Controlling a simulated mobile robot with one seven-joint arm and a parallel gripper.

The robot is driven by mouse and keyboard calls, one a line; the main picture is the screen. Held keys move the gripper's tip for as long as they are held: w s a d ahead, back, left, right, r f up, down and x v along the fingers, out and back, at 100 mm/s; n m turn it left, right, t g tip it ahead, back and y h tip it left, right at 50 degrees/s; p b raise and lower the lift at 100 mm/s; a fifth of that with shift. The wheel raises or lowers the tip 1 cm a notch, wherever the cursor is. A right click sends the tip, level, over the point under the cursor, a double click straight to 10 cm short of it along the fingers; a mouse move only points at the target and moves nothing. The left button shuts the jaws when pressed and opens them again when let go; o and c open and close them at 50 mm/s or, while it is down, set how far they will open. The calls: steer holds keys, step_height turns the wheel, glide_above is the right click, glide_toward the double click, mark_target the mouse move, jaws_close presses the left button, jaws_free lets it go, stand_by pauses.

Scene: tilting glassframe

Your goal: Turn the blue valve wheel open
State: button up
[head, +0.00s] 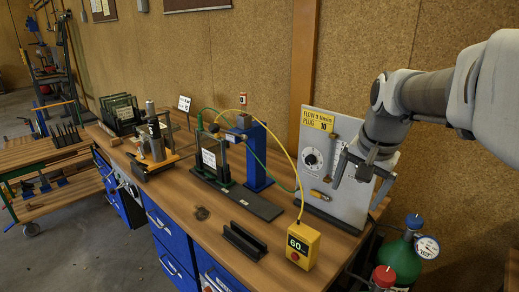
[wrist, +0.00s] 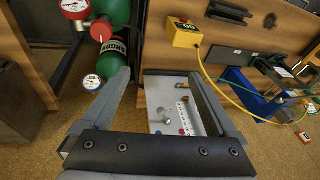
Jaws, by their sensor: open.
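The blue valve wheel (head: 414,221) sits on top of a green cylinder (head: 405,262) at the lower right of the head view, beside a round gauge (head: 428,246). My gripper (head: 356,195) is open and empty, in front of the grey panel, up and left of the wheel and apart from it. In the wrist view my gripper (wrist: 161,75) frames the panel between its fingers. There a green cylinder (wrist: 115,52) and a blue-rimmed gauge (wrist: 92,82) lie left of the fingers. I cannot make out the blue wheel in that view.
A red wheel (head: 384,276) stands just left of the green cylinder. The grey panel (head: 322,165) has a dial and a yellow sign. A yellow box (head: 298,247) sits at the bench (head: 205,225) edge, its cable running left. The cylinders stand beyond the bench's right end.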

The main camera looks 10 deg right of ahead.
steer(key=w+d+f+m+g+h+p, duration=0.15)
steer(key=w+d+m, duration=0.45)
steer(key=d, duration=0.6)
steer(key=m+g+h+p, duration=0.3)
steer(key=m, duration=0.1)
glide_toward(415, 218)
steer(key=shift+t, duration=0.25)
steer(key=x, duration=0.5)
steer(key=p+x, duration=0.1)
steer(key=x, duration=0.2)
steer(key=shift+s+d+f, duration=0.1)
steer(key=shift+s+f, duration=0.15)
steer(key=shift+s, duration=0.05)
steer(key=c, duration=1.4)
